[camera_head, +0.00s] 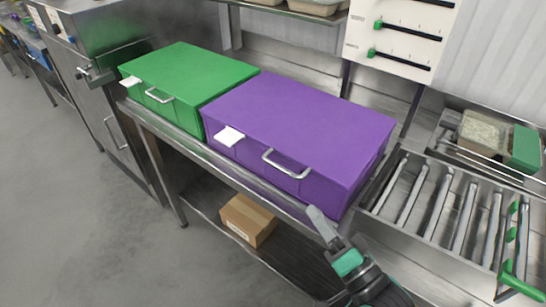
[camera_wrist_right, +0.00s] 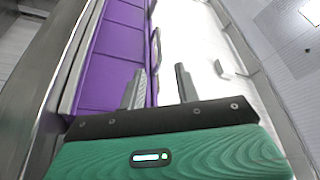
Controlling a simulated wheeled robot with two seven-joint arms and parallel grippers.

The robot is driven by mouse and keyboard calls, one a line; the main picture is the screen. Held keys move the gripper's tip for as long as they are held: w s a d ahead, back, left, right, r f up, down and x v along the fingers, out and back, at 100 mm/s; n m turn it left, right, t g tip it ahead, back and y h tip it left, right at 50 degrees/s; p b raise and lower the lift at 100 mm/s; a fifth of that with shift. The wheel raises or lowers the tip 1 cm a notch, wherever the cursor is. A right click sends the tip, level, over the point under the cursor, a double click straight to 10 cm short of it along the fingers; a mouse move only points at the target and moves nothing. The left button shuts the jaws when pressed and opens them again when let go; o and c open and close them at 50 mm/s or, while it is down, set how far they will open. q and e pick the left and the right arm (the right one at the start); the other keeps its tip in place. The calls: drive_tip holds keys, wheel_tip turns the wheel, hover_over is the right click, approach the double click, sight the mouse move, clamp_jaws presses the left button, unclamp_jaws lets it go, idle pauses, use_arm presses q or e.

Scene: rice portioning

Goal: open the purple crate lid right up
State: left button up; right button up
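The purple crate (camera_head: 300,115) stands on the steel table with its lid closed flat. A silver handle (camera_head: 287,168) is on its front face, and a white label (camera_head: 228,136) is left of it. My right gripper (camera_head: 318,222) is in front of the crate's near right corner, below and to the right of the handle, apart from it. In the right wrist view the gripper's fingers (camera_wrist_right: 160,85) are spread with nothing gripped. The purple crate (camera_wrist_right: 112,50) fills the left there, and its handle (camera_wrist_right: 156,55) appears between the finger lines, farther off. My left gripper is not in view.
A green crate (camera_head: 185,78) with its own handle stands left of the purple one. A metal roller rack (camera_head: 440,200) with green handles lies to the right. A cardboard box (camera_head: 247,220) is on the lower shelf. A shelf with trays hangs above the back.

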sight(282, 167)
drive_tip(key=p+x, duration=0.2)
drive_tip(key=x, duration=1)
drive_tip(key=shift+w+a+r+p, duration=0.1)
drive_tip(key=shift+w+a+p, duration=0.1)
drive_tip(key=shift+w+p, duration=0.15)
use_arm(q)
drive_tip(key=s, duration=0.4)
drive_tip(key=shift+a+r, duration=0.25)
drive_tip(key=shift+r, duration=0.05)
use_arm(e)
drive_tip(key=shift+w+a, duration=0.15)
clamp_jaws()
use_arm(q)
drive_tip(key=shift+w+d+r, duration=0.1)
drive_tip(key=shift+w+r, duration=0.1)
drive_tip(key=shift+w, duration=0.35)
use_arm(e)
drive_tip(key=shift+r, duration=0.1)
